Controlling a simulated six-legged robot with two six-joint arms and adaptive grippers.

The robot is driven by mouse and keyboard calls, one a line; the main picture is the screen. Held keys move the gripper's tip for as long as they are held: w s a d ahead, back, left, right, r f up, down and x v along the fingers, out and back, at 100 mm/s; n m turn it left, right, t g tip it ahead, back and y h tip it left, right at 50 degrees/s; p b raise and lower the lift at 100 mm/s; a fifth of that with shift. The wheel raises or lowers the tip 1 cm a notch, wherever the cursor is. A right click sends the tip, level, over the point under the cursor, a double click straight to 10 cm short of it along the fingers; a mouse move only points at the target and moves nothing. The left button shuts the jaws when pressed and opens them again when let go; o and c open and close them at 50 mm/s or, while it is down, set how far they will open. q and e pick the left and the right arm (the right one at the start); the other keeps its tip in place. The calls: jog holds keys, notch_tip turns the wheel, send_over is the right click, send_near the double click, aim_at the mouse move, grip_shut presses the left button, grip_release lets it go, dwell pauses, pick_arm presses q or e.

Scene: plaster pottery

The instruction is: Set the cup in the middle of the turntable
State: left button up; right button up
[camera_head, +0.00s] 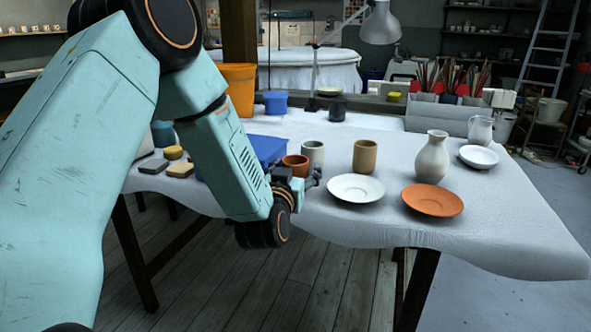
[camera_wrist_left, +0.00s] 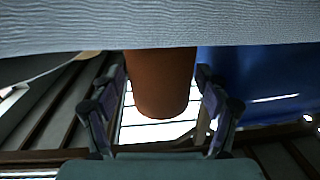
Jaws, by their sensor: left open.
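A terracotta cup (camera_head: 296,165) stands on the white-covered table near its front edge. My left gripper (camera_head: 305,181) is low at the front edge, just in front of this cup. In the left wrist view the terracotta cup (camera_wrist_left: 160,82) appears between the two spread fingers of my left gripper (camera_wrist_left: 160,92), with no clear contact. A grey cup (camera_head: 313,152) stands right behind it, and a tan cup (camera_head: 365,156) stands further right. I cannot make out a turntable for certain. My right gripper is not in view.
A blue bin (camera_head: 262,149) is close on the left, partly behind my arm. A white saucer (camera_head: 356,188), an orange dish (camera_head: 432,200) and a pale vase (camera_head: 432,158) are to the right. The cloth behind the cups is mostly clear.

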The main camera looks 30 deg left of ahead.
pick_arm(q)
jog(key=shift+f+b, duration=0.1)
jog(key=shift+b, duration=0.2)
jog(key=p+v, duration=0.2)
jog(key=v, duration=0.5)
jog(key=shift+d+f+p, duration=0.15)
jog(key=shift+p, duration=0.2)
jog(key=shift+s, duration=0.25)
jog(key=shift+c, duration=0.7)
jog(key=r+p, duration=0.1)
jog(key=p, duration=0.1)
jog(key=shift+r+p, duration=0.3)
jog(key=shift+c, duration=0.3)
jog(key=b+x, duration=0.2)
jog(key=x, duration=0.4)
jog(key=shift+w+a, duration=0.2)
jog(key=shift+w, duration=0.15)
jog(key=shift+w+a+b, duration=0.15)
jog(key=shift+w+b, duration=0.15)
jog(key=shift+w, duration=0.2)
